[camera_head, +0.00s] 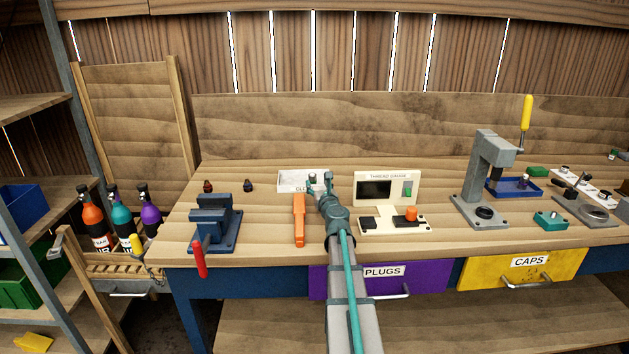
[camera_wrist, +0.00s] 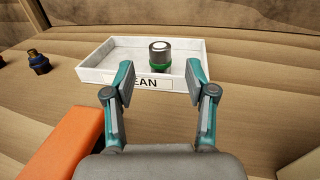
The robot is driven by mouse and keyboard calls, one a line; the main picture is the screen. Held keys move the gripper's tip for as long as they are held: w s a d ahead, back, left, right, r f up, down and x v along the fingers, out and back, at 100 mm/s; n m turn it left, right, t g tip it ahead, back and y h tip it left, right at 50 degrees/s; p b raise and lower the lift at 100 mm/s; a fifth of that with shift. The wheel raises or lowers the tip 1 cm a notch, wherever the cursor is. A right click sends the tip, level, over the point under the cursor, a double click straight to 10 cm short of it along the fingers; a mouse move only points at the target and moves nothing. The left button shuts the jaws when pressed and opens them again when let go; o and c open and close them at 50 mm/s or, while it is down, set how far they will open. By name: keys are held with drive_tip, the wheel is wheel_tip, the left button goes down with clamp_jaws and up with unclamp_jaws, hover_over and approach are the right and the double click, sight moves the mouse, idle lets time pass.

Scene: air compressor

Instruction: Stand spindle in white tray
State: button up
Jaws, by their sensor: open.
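The white tray (camera_head: 288,187) sits on the workbench and bears a label ending in "EAN"; it also shows in the wrist view (camera_wrist: 96,72). A short dark cylinder with a grey top and a green band, which looks like the spindle (camera_wrist: 159,56), stands upright inside the tray near its front right. My gripper (camera_wrist: 158,82) is open and empty at the front of the tray, its fingers apart. From the wrist view the spindle shows beyond and between the fingertips, with no visible contact. In the head view my gripper (camera_head: 321,184) partly covers the tray's right side.
An orange block (camera_head: 299,220) lies just left of my arm. A thread gauge (camera_head: 388,190) stands close on the right. A blue vise (camera_head: 214,222) and two small dark fittings (camera_head: 248,186) are at left. A grey press (camera_head: 484,180) stands further right.

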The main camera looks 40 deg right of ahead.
drive_tip(key=v, duration=0.4)
drive_tip(key=shift+w, duration=0.1)
